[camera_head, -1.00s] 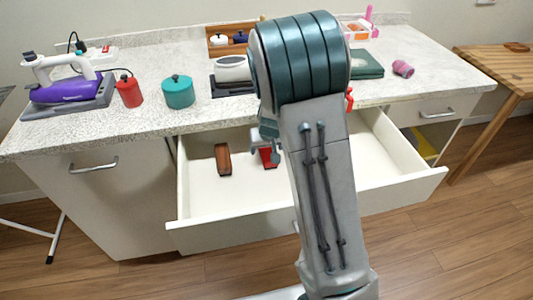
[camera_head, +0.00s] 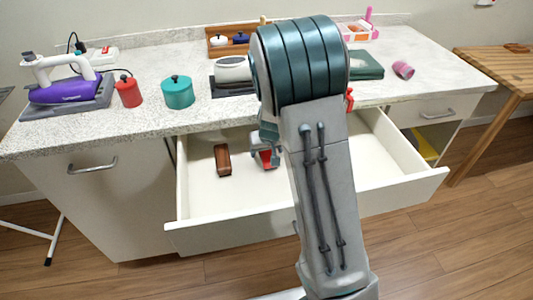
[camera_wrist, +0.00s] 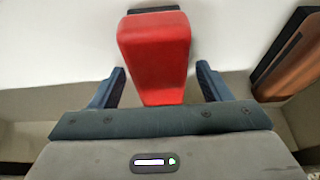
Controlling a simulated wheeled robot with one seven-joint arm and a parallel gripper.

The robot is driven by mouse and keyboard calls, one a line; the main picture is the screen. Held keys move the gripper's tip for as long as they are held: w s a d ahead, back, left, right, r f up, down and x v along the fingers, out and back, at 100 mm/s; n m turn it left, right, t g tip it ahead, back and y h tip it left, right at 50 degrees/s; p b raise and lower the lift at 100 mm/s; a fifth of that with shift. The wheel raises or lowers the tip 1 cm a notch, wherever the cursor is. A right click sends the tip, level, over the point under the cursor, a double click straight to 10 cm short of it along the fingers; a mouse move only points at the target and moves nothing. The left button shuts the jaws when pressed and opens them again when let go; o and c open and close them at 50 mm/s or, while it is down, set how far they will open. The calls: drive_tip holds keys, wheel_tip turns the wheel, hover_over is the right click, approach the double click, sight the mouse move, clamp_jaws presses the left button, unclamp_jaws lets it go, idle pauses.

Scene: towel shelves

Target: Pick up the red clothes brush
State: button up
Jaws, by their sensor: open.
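The red clothes brush (camera_wrist: 153,55) lies in the open drawer (camera_head: 300,212). In the wrist view its red back fills the space between the two fingers of my gripper (camera_wrist: 162,80), with a dark edge showing at its far end. The fingers are open, one on each side of the brush, with small gaps to it. In the head view my gripper (camera_head: 265,150) is down inside the drawer, and my arm hides much of it and most of the brush.
A brown wooden brush (camera_head: 222,160) lies left of my gripper in the drawer; it also shows at the right of the wrist view (camera_wrist: 290,62). The counter (camera_head: 140,118) above holds a teal pot (camera_head: 178,93), a red canister (camera_head: 128,91) and an iron (camera_head: 65,85).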

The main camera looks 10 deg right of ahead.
drive_tip(key=c, duration=1.1)
drive_tip(key=shift+r, duration=0.15)
